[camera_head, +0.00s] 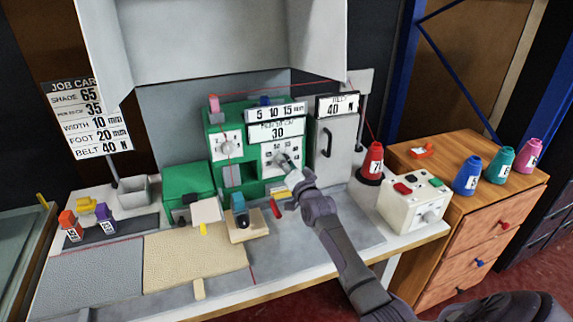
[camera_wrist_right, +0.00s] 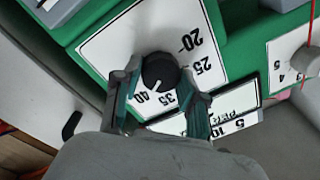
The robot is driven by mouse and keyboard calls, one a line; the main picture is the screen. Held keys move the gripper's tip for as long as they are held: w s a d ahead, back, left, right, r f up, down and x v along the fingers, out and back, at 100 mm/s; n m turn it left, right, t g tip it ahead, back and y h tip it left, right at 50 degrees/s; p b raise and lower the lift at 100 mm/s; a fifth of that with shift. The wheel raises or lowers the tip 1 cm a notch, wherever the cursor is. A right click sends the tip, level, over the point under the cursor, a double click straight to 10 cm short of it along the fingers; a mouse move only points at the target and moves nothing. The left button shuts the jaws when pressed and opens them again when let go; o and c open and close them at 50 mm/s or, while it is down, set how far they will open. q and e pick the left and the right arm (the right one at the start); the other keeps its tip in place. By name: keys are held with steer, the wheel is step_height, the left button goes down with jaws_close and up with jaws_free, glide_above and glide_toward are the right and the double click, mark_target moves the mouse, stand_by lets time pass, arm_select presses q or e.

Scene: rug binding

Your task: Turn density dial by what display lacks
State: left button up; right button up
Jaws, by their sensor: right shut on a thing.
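The density dial is a black round knob (camera_head: 280,158) on a white scale plate on the green machine (camera_head: 215,150); it also shows in the right wrist view (camera_wrist_right: 160,72). There its white pointer line aims between 35 and 40; 20 and 25 also show. The display (camera_head: 277,131) above the plate reads 30. The job card (camera_head: 88,118) lists shade 65, a density line of 35, width 10 mm, foot 20 mm, belt 40 N. My right gripper (camera_head: 290,167) is shut on the dial, one finger each side in the wrist view (camera_wrist_right: 160,98). My left gripper is out of view.
A belt panel (camera_head: 337,104) reading 40 N stands right of the machine. A red cone (camera_head: 372,162) and a white button box (camera_head: 415,199) are near my right arm. Blue, teal and pink cones stand on the wooden drawers (camera_head: 478,205). A beige mat (camera_head: 195,262) lies in front.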

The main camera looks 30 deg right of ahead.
steer(key=o, duration=1.1)
steer(key=shift+o, duration=0.2)
steer(key=shift+s, duration=0.1)
steer(key=s+a, duration=0.2)
steer(key=s, duration=0.9)
steer(key=shift+s+a+f, duration=0.15)
steer(key=shift+s, duration=0.15)
